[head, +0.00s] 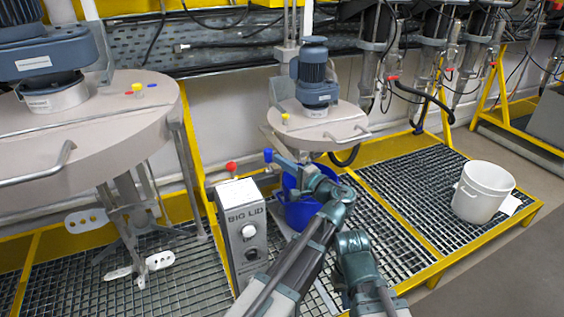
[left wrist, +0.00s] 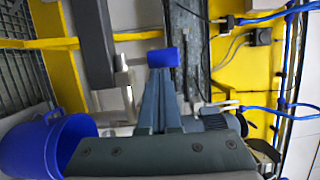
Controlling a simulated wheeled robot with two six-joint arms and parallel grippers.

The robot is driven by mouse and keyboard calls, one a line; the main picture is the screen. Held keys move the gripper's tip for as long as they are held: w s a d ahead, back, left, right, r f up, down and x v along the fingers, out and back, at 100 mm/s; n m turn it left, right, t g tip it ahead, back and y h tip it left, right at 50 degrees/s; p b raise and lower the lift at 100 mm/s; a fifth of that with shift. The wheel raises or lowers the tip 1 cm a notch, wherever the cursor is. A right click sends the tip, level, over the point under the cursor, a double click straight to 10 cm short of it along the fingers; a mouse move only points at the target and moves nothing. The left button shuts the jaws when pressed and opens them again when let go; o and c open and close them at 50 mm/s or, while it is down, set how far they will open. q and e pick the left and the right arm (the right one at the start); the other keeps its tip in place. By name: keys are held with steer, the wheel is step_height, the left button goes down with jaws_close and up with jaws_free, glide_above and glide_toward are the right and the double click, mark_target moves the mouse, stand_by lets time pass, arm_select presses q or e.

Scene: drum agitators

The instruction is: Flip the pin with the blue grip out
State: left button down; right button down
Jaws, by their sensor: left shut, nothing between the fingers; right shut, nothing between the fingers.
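The blue grip (head: 268,155) stands beside the blue drum, below the small lid. In the left wrist view the blue grip (left wrist: 163,57) is a short blue block right at my fingertips; I cannot tell whether they touch it. The pin's shaft is hidden or not distinct. My left gripper (head: 283,163) reaches over the drum from the right, its jaws shut and empty. It also shows in the left wrist view (left wrist: 165,78), its two fingers together. Only a link of my right arm shows at the lower middle; its gripper is not visible.
A box marked BIG LID (head: 244,235) with a red knob (head: 231,167) stands left of the blue drum (head: 300,212). The small lid (head: 330,122) with its motor hangs above. The big lid (head: 80,120) is left. A white bucket (head: 482,190) stands right; grating between is clear.

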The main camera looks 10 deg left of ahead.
arm_select(q)
steer(key=s+a, duration=0.3)
steer(key=a, duration=0.1)
steer(key=shift+s+a, duration=0.35)
steer(key=shift+s, duration=0.05)
steer(key=shift+w, duration=0.1)
